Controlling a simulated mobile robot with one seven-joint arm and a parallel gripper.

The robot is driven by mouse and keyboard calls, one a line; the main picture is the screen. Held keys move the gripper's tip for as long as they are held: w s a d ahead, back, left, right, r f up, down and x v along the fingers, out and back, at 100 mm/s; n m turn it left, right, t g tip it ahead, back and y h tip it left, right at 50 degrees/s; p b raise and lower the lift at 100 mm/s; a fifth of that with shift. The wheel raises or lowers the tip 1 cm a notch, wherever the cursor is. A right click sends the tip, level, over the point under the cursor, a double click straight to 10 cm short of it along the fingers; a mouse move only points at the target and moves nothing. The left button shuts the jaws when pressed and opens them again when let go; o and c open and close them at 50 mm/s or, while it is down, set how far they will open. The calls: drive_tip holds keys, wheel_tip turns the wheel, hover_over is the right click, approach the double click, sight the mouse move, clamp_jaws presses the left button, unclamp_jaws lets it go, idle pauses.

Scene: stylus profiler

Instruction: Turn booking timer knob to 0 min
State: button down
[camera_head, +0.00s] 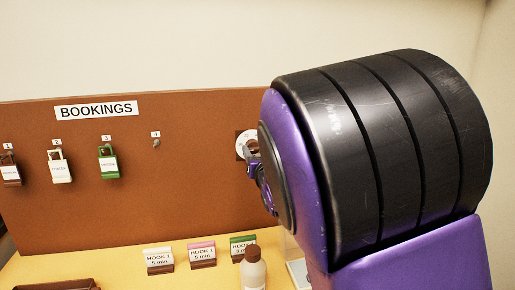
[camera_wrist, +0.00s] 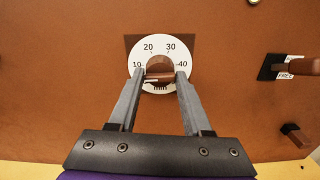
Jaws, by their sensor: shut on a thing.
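The booking timer has a white round dial (camera_wrist: 148,44) on the brown board, with 10, 20, 30 and 40 marked and "min" at the bottom. Its brown knob (camera_wrist: 159,66) is at the dial's centre, with a bar lying nearly level across it. My gripper (camera_wrist: 160,78) is shut on the knob's bar, one finger at each end, in the wrist view. The fingers hide the lower sides of the dial, and I cannot see a 0 mark or a clear pointer. In the head view my arm hides most of the dial (camera_head: 241,144).
The board (camera_head: 190,205) carries a BOOKINGS sign (camera_head: 96,110) and hanging tags, including a green one (camera_head: 108,162). Several small "HOOK 1 5 min" cards (camera_head: 159,257) and a bottle (camera_head: 253,270) stand on the yellow table below. A FREE tag (camera_wrist: 285,73) projects right of the dial.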

idle(0.3)
drive_tip(key=n+p, duration=0.2)
drive_tip(key=n, duration=0.2)
drive_tip(key=shift+a+r+p, duration=0.15)
drive_tip(key=shift+p, duration=0.15)
drive_tip(key=shift+n+p, duration=0.65)
drive_tip(key=shift+n, duration=0.25)
drive_tip(key=shift+n+p, duration=0.3)
drive_tip(key=shift+n, duration=0.1)
drive_tip(key=shift+f+n, duration=0.25)
drive_tip(key=shift+n, duration=0.75)
drive_tip(key=shift+c, duration=1.7)
unclamp_jaws()
drive_tip(key=shift+d, duration=0.2)
drive_tip(key=shift+s, duration=0.1)
